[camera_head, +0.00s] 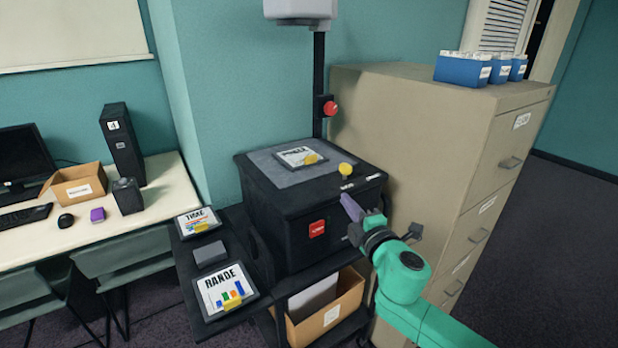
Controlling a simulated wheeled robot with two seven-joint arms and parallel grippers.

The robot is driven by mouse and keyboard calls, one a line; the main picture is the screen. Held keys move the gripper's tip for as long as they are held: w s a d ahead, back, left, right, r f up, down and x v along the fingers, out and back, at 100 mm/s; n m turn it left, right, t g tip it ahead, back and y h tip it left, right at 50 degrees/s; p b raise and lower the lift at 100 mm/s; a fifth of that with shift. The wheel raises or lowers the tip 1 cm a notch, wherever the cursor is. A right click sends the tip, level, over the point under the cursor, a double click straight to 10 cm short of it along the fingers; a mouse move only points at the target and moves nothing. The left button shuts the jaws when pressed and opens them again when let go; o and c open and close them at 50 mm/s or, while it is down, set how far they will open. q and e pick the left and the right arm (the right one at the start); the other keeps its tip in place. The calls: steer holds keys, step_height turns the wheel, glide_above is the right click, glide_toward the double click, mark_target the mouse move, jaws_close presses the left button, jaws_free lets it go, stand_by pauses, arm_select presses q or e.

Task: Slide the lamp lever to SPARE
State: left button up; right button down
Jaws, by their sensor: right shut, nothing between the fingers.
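The black overhead projector (283,224) stands on a cart, with a glass stage on top. A round yellow knob (345,171), which looks like the lamp lever, stands at the top's front right edge. It is by the left of two small white labels; their lettering is too small to read surely. My right gripper (349,204) is shut and empty, its purplish fingers pointing up and left. It is just below the knob in the picture, in front of the projector's front face, apart from the knob. My left gripper is not in view.
A beige filing cabinet (400,140) stands close on the right, with blue boxes on top. A red knob (330,108) is on the projector's post, and a red switch (317,229) on its front. A side shelf (190,258) with framed charts is at left. A cardboard box (338,308) sits below.

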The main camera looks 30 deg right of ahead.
mark_target(341, 187)
steer(key=x, duration=0.3)
steer(key=r+p+x, duration=0.1)
steer(key=x, duration=0.2)
steer(key=p+x, duration=0.1)
steer(key=x, duration=0.2)
steer(key=shift+w+a+r, duration=0.15)
steer(key=shift+w+r, duration=0.1)
steer(key=d, duration=0.3)
steer(key=shift+w+d+f, duration=0.2)
steer(key=shift+s+d, duration=0.1)
steer(key=shift+d, duration=0.2)
